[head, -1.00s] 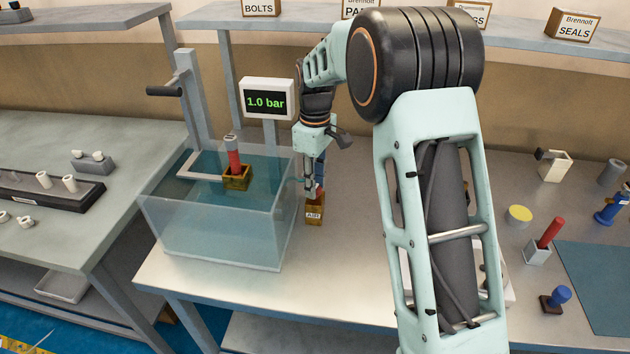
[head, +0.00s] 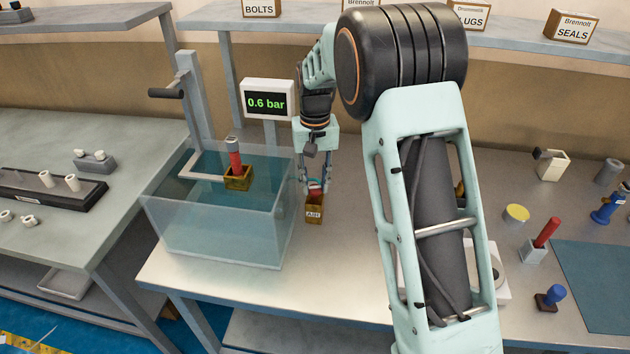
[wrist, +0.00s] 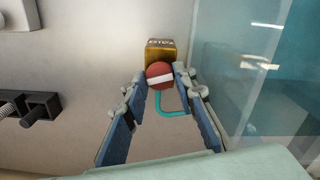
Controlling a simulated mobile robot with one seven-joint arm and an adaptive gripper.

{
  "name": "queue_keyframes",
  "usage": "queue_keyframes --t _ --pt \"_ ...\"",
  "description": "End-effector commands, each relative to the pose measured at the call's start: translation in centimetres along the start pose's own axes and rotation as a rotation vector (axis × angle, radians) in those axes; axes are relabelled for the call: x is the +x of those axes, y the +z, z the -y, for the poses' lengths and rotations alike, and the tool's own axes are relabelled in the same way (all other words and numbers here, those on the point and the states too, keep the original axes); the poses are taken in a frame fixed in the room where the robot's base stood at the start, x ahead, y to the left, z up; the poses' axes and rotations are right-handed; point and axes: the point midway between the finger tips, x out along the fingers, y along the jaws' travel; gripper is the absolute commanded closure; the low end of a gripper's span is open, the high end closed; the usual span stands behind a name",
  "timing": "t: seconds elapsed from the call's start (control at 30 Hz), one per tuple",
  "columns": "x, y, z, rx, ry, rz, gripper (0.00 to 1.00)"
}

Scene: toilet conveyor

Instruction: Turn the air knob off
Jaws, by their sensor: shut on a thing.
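The air knob is a round red knob with a white bar across it; it shows in the wrist view (wrist: 160,76) and in the head view (head: 315,186). It sits on a brass-coloured block marked AIR (head: 314,210). My gripper (head: 315,188) is shut on the knob, with one finger on each side; the fingertips also show in the wrist view (wrist: 160,74). In the wrist view the white bar lies nearly level, slightly tilted. A gauge display (head: 266,101) reads 0.6 bar in green.
A clear water tank (head: 215,235) stands just left of the knob, holding a red-topped part (head: 235,160) in a brass block. A teal hose (wrist: 171,112) runs by the knob. Small parts and a red-handled tool (head: 547,232) lie on the table at right.

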Motion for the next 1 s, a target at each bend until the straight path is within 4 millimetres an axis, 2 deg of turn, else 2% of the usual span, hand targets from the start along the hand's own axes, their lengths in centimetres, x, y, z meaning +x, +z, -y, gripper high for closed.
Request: queue_keyframes --t 0.4,1.0 --pt "-0.1 -0.09 0.01 0.263 0.0 -0.003 0.99" --pt "-0.08 -0.09 0.01 0.336 -0.001 -0.003 0.99"
